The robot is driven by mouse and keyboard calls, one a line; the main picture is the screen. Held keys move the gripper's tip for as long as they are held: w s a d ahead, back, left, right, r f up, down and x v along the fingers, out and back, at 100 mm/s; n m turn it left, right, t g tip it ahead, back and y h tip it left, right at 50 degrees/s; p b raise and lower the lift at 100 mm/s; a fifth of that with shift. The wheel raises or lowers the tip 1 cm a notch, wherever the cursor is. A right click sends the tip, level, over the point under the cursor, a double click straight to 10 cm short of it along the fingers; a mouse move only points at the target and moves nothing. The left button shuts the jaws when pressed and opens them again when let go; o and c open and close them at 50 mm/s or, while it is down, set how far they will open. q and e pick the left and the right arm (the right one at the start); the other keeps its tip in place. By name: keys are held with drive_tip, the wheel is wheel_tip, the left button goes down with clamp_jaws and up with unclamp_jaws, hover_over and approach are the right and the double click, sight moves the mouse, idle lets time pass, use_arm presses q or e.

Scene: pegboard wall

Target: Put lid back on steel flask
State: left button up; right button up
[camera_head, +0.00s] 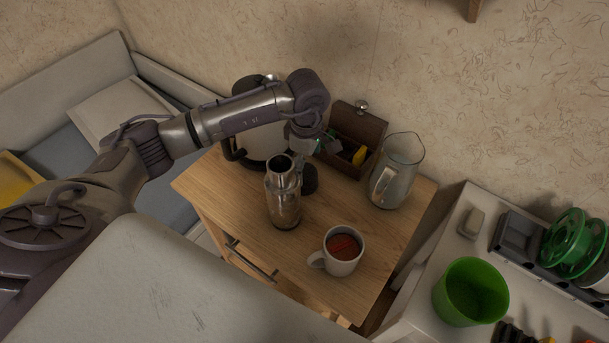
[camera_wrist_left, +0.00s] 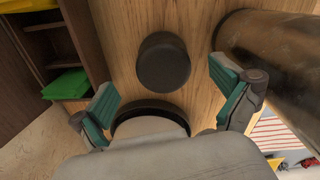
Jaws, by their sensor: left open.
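The steel flask (camera_head: 284,203) stands upright and open-mouthed on the wooden cabinet top. It shows in part at the right of the left wrist view (camera_wrist_left: 275,55). A round black lid (camera_head: 309,182) lies on the wood just right of the flask; in the left wrist view it is the dark disc (camera_wrist_left: 163,62). My left gripper (camera_wrist_left: 166,84) is open, its green-padded fingers spread either side of the lid in the picture, not touching it. In the head view the left gripper (camera_head: 305,140) hangs above and behind the lid, partly hidden by the arm. My right gripper is not in view.
A white kettle (camera_head: 262,145) stands behind my left arm. A dark wooden box (camera_head: 360,127) and a glass pitcher (camera_head: 398,172) stand at the back right. A mug (camera_head: 344,252) stands front right. A green cup (camera_head: 470,291) is on the white surface at right.

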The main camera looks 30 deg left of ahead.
sight(305, 171)
use_arm(q)
wheel_tip(305, 171, down, 5)
drive_tip(key=shift+s+f+p, duration=0.1)
drive_tip(key=shift+s+p, duration=0.05)
drive_tip(key=shift+p, duration=0.3)
drive_tip(key=shift+c, duration=0.2)
drive_tip(key=c, duration=1.2)
drive_tip(key=shift+r, duration=0.2)
